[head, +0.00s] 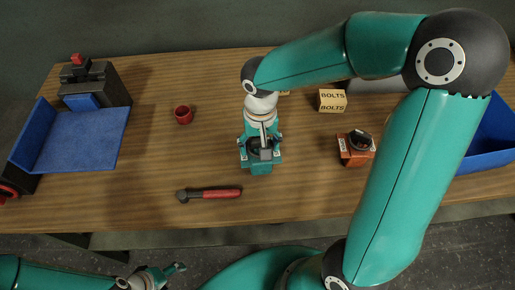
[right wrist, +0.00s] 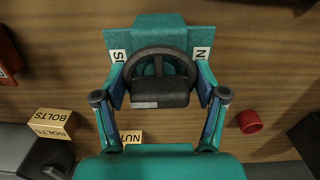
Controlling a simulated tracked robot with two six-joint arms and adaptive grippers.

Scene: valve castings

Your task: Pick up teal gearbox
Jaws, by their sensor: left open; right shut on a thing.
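The teal gearbox (head: 260,168) is at the middle of the wooden table, with a dark handwheel on top. In the right wrist view the teal gearbox (right wrist: 158,28) shows white labels at both sides of its black handwheel. My right gripper (head: 261,148) comes down over it from above. In the right wrist view my right gripper (right wrist: 160,85) has a finger on each side of the gearbox, shut on it. I cannot tell whether the gearbox touches the table. My left gripper (head: 178,270) is open and empty, low at the left, off the table's front edge.
An orange casting with a black knob (head: 356,150) stands to the right, near a BOLTS box (head: 332,100). A red cup (head: 183,114) and a red-handled tool (head: 210,193) lie left. A blue tray (head: 110,150) is far left, a blue bin (head: 490,150) far right.

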